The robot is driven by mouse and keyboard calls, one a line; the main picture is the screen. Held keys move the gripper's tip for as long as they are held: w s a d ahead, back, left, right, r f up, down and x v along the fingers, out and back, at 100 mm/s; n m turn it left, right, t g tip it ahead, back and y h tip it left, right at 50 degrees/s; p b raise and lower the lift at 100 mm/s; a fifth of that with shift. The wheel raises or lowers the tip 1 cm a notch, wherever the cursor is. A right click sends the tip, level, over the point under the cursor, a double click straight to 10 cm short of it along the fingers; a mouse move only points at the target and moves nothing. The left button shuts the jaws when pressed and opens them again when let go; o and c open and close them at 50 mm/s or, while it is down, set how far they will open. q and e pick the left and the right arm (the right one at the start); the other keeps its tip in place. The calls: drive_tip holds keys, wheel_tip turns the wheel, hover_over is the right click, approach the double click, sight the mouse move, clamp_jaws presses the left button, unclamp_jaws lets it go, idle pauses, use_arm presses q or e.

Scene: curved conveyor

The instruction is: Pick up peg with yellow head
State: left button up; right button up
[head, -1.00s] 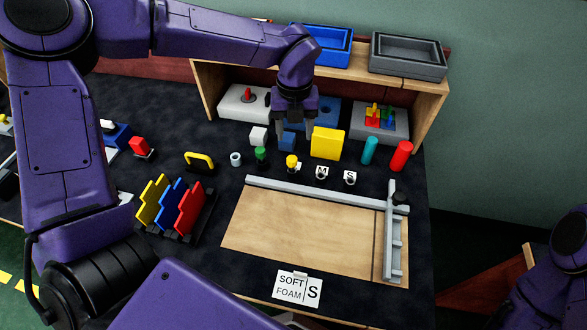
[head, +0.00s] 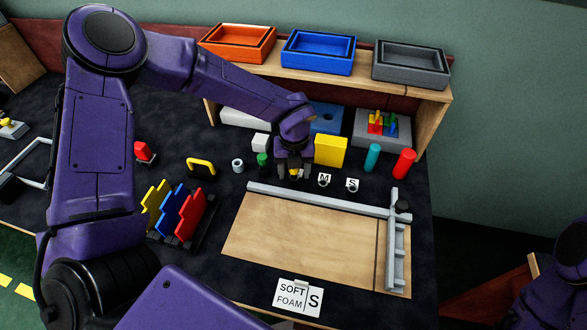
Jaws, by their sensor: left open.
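The peg with the yellow head (head: 294,173) stands on the dark table top behind the wooden board, mostly hidden by my gripper. My left gripper (head: 294,174) points down over it, open, with a finger on either side of the yellow head. I cannot tell whether the fingers touch it. The peg with the green head (head: 262,159) stands just to the left. My right arm shows only in part at the lower right edge, and its gripper is out of the picture.
A yellow block (head: 330,150) stands close behind, and rings marked M (head: 324,180) and S (head: 352,185) lie to the right. A white cube (head: 260,142) is behind left. A grey rail (head: 320,199) borders the wooden board (head: 300,245) in front.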

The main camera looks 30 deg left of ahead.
use_arm(q)
clamp_jaws()
drive_tip(key=shift+r, duration=0.1)
